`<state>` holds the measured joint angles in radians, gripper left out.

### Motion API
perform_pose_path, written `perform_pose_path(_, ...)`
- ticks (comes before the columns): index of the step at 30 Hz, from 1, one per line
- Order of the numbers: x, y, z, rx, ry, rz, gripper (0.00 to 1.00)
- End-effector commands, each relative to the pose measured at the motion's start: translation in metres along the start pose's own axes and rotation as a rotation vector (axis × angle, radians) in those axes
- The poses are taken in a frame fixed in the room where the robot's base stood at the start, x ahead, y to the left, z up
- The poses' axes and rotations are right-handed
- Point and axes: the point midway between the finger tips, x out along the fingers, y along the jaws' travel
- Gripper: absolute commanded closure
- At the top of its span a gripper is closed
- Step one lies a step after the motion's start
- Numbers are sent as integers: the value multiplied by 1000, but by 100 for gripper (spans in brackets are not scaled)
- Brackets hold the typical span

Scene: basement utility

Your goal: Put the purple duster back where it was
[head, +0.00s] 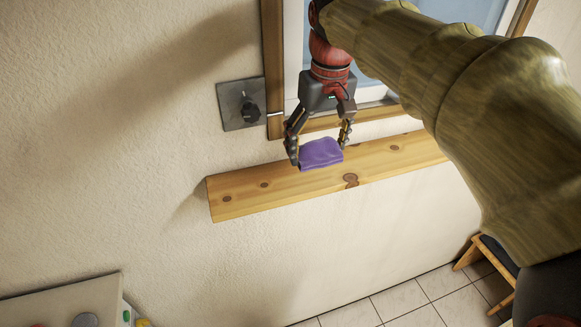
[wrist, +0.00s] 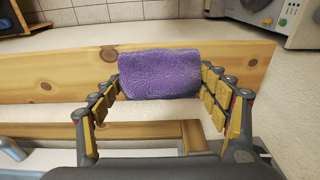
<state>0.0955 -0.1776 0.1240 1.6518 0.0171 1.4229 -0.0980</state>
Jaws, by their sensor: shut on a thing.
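The purple duster (head: 321,153) is a folded, fuzzy cloth between the fingers of my gripper (head: 319,147). In the wrist view the duster (wrist: 160,74) spans the gap between the two fingers of my gripper (wrist: 161,84), which are shut on its ends. In the head view it appears in front of the wooden shelf (head: 260,190), a long pine board on the wall below the window. I cannot tell whether the duster touches the shelf or hangs just above it. The shelf (wrist: 60,85) also shows in the wrist view behind and beside the duster.
The shelf looks bare on both sides of the duster. A white appliance (head: 65,303) stands at lower left. A wooden seat (head: 490,255) is at lower right on the tiled floor.

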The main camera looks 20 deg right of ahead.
Motion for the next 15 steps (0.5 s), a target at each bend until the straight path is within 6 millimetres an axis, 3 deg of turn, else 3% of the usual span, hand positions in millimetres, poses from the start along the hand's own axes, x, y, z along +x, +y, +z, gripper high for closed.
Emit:
perform_pose_path(2,9,-12,-14,-4,-2,0,48)
perform_pose_path(9,50,-28,-32,-1,-1,1,48)
perform_pose_path(15,64,-34,-39,0,0,1,48)
